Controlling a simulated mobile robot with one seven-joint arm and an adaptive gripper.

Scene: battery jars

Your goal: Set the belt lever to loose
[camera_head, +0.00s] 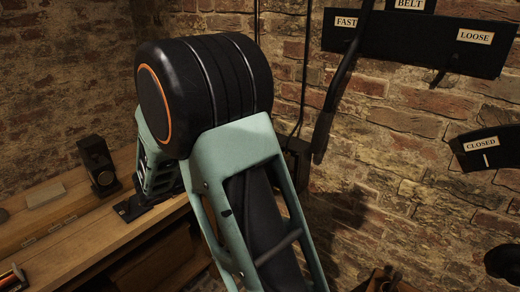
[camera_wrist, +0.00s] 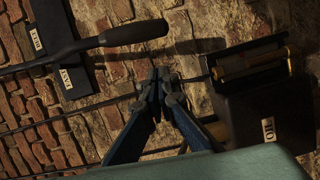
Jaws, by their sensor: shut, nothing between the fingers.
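The belt lever (camera_head: 339,90) is a long dark bar with a thick grip, hanging on the brick wall and passing just beside the FAST label (camera_head: 347,22). The LOOSE label (camera_head: 474,36) is at the right end of the same black plate. In the wrist view the lever's grip (camera_wrist: 135,33) lies across the top, with the FAST label (camera_wrist: 68,78) left of it. My gripper (camera_wrist: 165,74) is shut and empty, its tips just below the grip's end in the picture and apart from it. In the head view my arm hides the gripper.
A CLOSED plate (camera_head: 480,145) is on the wall at the right. A dark box with a partly seen label (camera_wrist: 268,130) stands right of my gripper in the wrist view. A wooden bench (camera_head: 100,225) with a small black device (camera_head: 98,163) is at the left.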

